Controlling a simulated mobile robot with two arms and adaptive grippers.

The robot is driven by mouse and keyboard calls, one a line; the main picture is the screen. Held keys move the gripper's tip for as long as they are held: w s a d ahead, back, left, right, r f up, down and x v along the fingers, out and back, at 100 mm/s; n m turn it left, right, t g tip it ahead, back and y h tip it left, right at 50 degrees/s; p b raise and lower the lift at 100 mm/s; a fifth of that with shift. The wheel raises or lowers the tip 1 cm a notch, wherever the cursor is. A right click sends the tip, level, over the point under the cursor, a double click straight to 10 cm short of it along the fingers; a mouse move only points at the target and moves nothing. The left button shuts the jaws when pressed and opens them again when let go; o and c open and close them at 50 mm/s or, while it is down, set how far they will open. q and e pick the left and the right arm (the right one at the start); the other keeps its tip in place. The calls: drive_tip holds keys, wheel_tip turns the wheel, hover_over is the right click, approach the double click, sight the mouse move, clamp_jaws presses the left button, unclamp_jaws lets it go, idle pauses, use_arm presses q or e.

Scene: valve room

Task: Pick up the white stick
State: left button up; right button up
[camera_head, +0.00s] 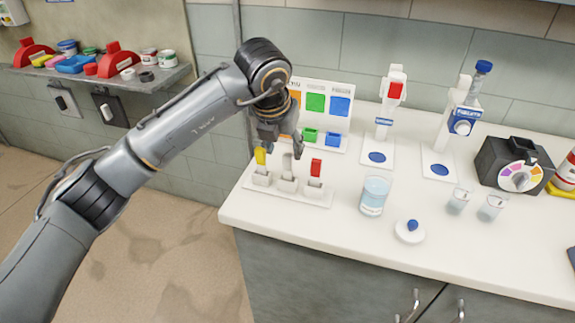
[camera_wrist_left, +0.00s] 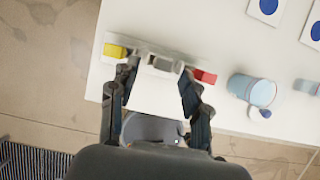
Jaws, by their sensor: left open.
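The white stick (camera_head: 287,168) stands in the middle slot of a white holder (camera_head: 312,199) on the counter, between a yellow stick (camera_head: 260,157) and a red stick (camera_head: 315,169). My left gripper (camera_head: 279,148) is open just above the white stick and points down. In the left wrist view the gripper (camera_wrist_left: 158,74) has a fingertip on either side of the white stick (camera_wrist_left: 164,64). The yellow stick (camera_wrist_left: 116,51) and red stick (camera_wrist_left: 204,76) lie outside the fingers. I cannot tell whether the fingers touch the white stick. My right gripper is not in view.
A panel with coloured squares (camera_head: 314,103) stands behind the holder. A glass beaker (camera_head: 374,195), a white disc with a blue knob (camera_head: 409,231), two small cups and two stands are to the right. The counter's left edge is close to the holder.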

sight(287, 159)
use_arm(q)
drive_tip(key=x, duration=0.2)
drive_tip(key=p+x, duration=0.1)
drive_tip(key=x, duration=0.2)
drive_tip(key=shift+s+d+f+p, duration=0.15)
drive_tip(key=shift+s+f+p, duration=0.05)
drive_tip(key=shift+f+p, duration=0.2)
drive_tip(key=shift+w+f, duration=0.1)
drive_tip(key=shift+f, duration=0.15)
drive_tip(key=c, duration=0.9)
